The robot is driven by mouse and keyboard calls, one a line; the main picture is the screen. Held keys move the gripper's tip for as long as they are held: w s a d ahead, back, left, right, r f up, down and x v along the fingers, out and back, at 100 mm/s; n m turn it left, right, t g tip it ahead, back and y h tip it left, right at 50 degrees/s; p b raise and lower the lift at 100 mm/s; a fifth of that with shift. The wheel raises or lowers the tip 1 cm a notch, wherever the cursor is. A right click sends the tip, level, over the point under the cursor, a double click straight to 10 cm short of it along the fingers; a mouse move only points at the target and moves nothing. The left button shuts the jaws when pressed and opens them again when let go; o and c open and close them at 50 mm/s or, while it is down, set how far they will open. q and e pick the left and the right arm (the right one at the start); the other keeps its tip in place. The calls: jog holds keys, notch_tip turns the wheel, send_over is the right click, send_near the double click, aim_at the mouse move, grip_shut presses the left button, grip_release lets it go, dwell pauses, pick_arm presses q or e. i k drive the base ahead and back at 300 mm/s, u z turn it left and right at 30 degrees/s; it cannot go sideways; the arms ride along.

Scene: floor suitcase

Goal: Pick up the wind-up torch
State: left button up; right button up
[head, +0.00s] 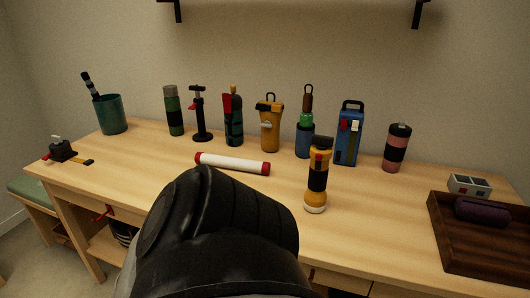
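A yellow torch-shaped object (317,176) with a black middle band, a dark top and a small red part stands upright near the front of the wooden table (390,215), right of centre. It looks like the wind-up torch, though I cannot make out a crank for certain. Nothing touches it. A large black link of my own arm fills the bottom centre, to its left. Neither of my grippers shows in the head view.
A white tube with red ends (232,163) lies left of the torch. Behind stand a yellow handled container (269,128), a blue handled case (348,137), a pink-black cylinder (396,148) and several bottles. A dark wooden tray (480,252) holds a purple case (482,211) at right.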

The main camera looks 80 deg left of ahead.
aim_at(316, 197)
jog(key=u, duration=2.65)
